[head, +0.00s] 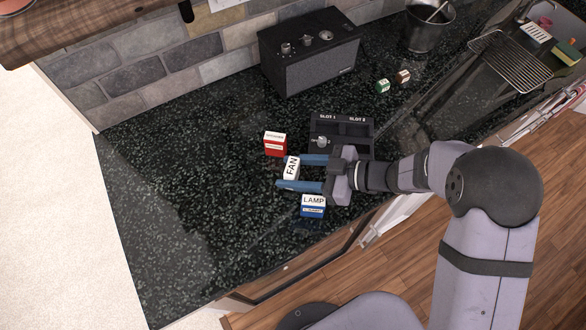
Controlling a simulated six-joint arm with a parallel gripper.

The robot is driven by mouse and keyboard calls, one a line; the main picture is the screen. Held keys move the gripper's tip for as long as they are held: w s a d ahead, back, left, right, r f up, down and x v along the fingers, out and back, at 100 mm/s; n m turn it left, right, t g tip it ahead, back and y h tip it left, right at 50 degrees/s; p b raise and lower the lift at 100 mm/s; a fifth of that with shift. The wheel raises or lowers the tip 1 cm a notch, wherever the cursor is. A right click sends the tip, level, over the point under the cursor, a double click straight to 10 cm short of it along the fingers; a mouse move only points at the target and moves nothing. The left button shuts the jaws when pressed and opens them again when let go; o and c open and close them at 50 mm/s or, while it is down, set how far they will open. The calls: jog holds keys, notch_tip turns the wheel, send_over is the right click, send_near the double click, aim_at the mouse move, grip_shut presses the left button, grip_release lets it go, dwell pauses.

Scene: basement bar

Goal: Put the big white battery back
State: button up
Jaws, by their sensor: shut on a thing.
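My gripper (290,172) has blue fingers and reaches left over the dark counter. It is shut on a white block marked FAN (291,166), which sits between the fingertips. Whether the block touches the counter is hard to tell. A black holder (366,148) marked SLOT 1 and SLOT 2 lies just behind my gripper and to its right. Both slots look dark and empty. My gripper hides part of the holder's front. A light knob or switch (322,141) shows on its left side.
A red and white block (275,144) stands just behind the held block. A blue and white LAMP block (313,206) stands in front of the fingers. A black speaker-like box (311,55), two small blocks (383,86) and a metal bucket (430,27) are farther back. The counter's left is clear.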

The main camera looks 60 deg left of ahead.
jog(key=shift+f, duration=0.2)
jog(key=o, duration=1.4)
jog(key=shift+c, duration=0.2)
jog(key=shift+w+d, duration=0.1)
jog(key=shift+b+v, duration=1.15)
jog(key=shift+v, duration=2.4)
jog(key=shift+r, duration=0.1)
